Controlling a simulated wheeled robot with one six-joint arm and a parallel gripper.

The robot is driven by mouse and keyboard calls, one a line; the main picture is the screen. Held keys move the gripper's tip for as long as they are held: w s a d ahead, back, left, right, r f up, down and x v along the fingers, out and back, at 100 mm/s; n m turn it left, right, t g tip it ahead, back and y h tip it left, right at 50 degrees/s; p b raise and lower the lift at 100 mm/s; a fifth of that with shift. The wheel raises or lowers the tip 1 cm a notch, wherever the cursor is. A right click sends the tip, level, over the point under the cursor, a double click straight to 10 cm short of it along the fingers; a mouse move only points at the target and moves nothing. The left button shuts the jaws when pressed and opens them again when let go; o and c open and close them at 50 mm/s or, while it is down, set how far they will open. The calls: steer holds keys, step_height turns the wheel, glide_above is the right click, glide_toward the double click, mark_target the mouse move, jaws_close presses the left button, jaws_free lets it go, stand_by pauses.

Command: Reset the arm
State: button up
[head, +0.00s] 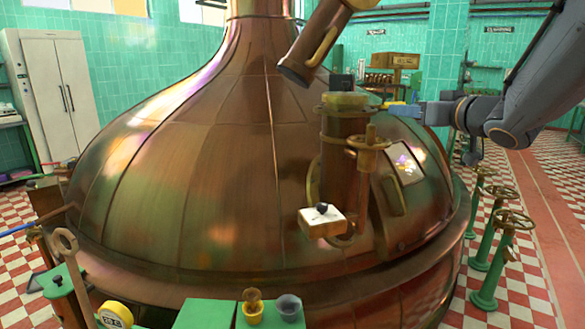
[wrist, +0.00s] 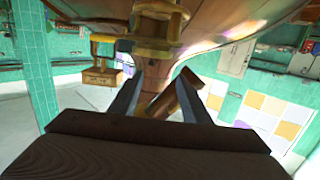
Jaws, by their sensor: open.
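My gripper (head: 398,107) reaches in from the right in the head view, beside the top of a brass-coloured pipe fitting (head: 340,150) on the kettle. In the wrist view its two dark fingers (wrist: 163,78) stand apart, open. Copper and brass parts (wrist: 172,100) show between and beyond the fingers; I cannot tell whether they touch. My arm (head: 545,75) stretches out at the right. The large copper kettle (head: 215,180) fills the middle of the head view.
A white block with a black knob (head: 322,213) sits low on the fitting. A copper pipe (head: 315,45) hangs above. Green valve stands (head: 492,250) with brass handwheels are at right. Yellow and grey cups (head: 252,312) stand in front. Checkered floor (head: 530,285) is open at far right.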

steer(key=s+f+m+g+h, duration=0.2)
steer(key=s+f+g+h, duration=0.1)
steer(key=f, duration=0.7)
steer(key=s+f+m+g+h, duration=0.2)
steer(key=s+f+g+h, duration=0.1)
steer(key=f, duration=0.7)
steer(key=s+a+f+g, duration=0.4)
steer(key=s+f, duration=0.3)
steer(key=s, duration=0.4)
steer(key=s+a+f+g, duration=0.4)
steer(key=s+f, duration=0.4)
steer(key=s, duration=0.3)
steer(key=shift+s+a+n+g+y, duration=0.2)
steer(key=shift+a+n+g+y, duration=0.15)
steer(key=shift+g, duration=0.25)
steer(key=shift+o, duration=0.5)
steer(key=shift+f, duration=0.1)
